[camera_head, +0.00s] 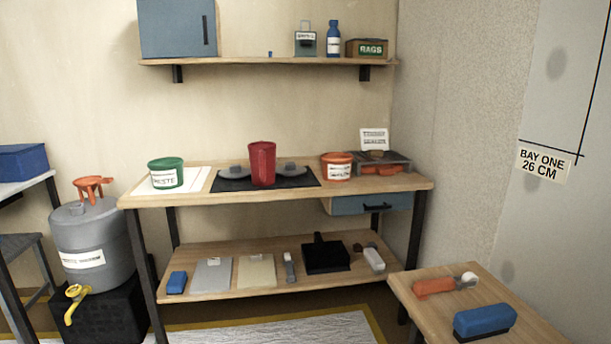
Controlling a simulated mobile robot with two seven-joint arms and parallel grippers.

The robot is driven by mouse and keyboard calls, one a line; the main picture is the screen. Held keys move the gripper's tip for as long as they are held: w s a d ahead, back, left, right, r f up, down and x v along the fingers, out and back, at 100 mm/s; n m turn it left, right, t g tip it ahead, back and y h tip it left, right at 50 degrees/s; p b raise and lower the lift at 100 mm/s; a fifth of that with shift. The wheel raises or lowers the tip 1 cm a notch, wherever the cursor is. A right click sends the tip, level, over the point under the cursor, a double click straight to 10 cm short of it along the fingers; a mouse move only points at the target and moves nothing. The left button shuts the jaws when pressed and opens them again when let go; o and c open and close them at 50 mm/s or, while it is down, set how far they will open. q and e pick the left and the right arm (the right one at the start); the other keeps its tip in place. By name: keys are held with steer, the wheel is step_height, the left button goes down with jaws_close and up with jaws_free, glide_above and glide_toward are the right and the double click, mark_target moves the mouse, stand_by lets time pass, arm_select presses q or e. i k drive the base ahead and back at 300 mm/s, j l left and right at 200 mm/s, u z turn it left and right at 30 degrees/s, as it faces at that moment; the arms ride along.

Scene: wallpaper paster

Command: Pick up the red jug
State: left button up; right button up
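The red jug (262,164) stands upright on the black mat (305,181) in the middle of the workbench top (222,197). A grey scale-like piece with a knob shows on each side of it, and the jug hides what lies between them. No handle can be made out clearly on the jug. Neither of my grippers is in the head view.
A green tub (166,173) stands left of the jug and an orange tub (336,167) right of it. A wall shelf (270,62) runs above. A small table (428,308) stands front right, a grey barrel (92,248) left.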

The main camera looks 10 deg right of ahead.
mark_target(262, 155)
steer(key=i+l, duration=0.1)
steer(key=i, duration=1.25)
steer(key=i+l, duration=0.1)
steer(key=i, duration=1.3)
